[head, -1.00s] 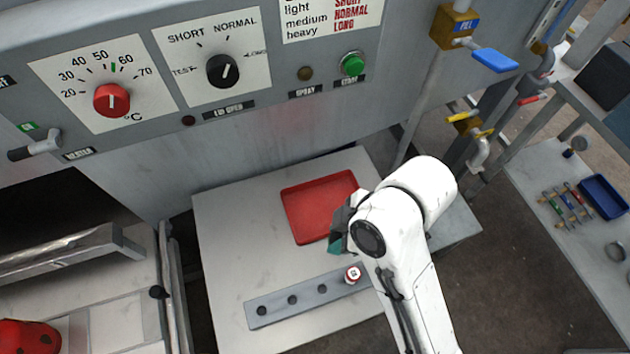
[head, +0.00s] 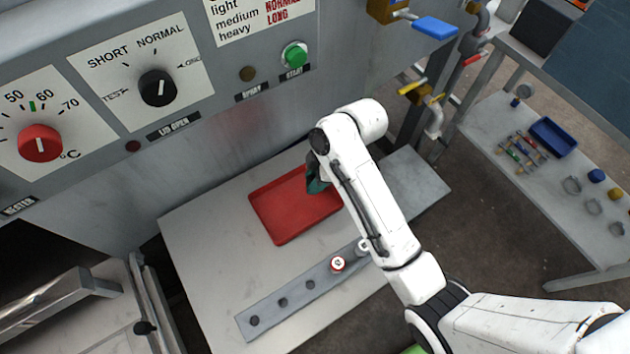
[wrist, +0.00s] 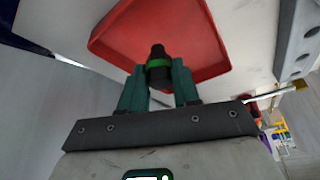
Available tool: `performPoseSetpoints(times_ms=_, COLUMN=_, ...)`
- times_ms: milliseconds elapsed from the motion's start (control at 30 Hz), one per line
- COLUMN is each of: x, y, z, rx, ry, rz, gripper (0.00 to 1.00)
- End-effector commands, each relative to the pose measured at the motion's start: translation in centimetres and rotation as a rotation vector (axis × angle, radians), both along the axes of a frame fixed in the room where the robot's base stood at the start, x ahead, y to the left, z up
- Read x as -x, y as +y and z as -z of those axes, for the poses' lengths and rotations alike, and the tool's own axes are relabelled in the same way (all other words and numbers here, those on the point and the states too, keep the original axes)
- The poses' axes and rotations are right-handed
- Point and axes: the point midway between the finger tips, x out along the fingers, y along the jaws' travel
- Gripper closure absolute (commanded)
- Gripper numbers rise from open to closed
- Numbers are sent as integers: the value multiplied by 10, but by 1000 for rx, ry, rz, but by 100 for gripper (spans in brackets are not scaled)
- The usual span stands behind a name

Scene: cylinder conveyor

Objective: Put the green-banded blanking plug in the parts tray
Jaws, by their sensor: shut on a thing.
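The green-banded blanking plug (wrist: 159,66) is dark with a bright green band. It shows in the wrist view between the two teal fingers of my gripper (wrist: 159,76), which is shut on it. In the head view my gripper (head: 316,187) is over the right part of the red parts tray (head: 283,226), and the plug is hidden there. The tray also shows in the wrist view (wrist: 205,42), beyond the plug. It looks empty where I can see it. I cannot tell how high the plug is above the tray floor.
A grey strip with holes (head: 268,312) lies in front of the tray. A red-and-white piece (head: 338,264) stands in it, with a white one beside it, partly behind my arm. The machine's panel rises behind the table. A side bench (head: 490,122) stands at the right.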

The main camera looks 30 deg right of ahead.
Motion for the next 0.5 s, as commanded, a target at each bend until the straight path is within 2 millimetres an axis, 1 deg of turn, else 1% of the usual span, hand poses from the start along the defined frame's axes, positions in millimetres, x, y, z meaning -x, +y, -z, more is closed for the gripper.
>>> performPoseSetpoints(times_ms=167, x=-7, y=-6, z=10, rx=0, ry=0, rz=1, gripper=100)
performPoseSetpoints(times_ms=333, x=-6, y=-5, z=33, rx=0, ry=2, rz=0, gripper=100)
performPoseSetpoints(times_ms=400, x=-6, y=-5, z=38, rx=0, ry=1, rz=0, gripper=100)
performPoseSetpoints(times_ms=500, x=-6, y=-5, z=41, rx=1, ry=-1, rz=-1, gripper=100)
